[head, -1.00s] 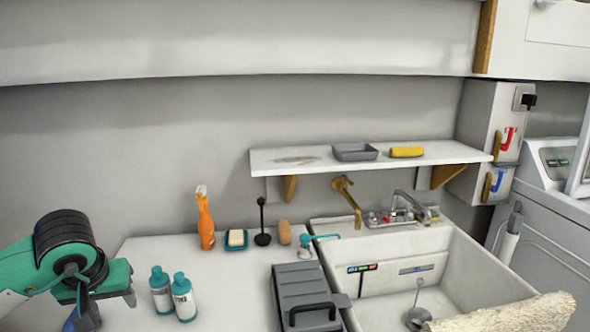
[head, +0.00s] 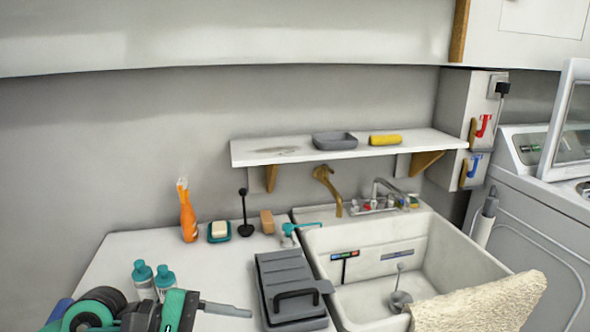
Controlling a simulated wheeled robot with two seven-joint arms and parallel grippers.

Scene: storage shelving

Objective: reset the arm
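My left arm shows at the lower left, green and black, over the front left of the counter. Its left gripper (head: 225,309) points right, low in the picture, with a grey finger reaching toward the grey toolbox (head: 290,285). I see it nearly side-on, so its opening is unclear. I see nothing held in it. My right gripper is not in view.
Two teal-capped bottles (head: 144,281) stand just behind my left arm. The counter's middle is partly clear.

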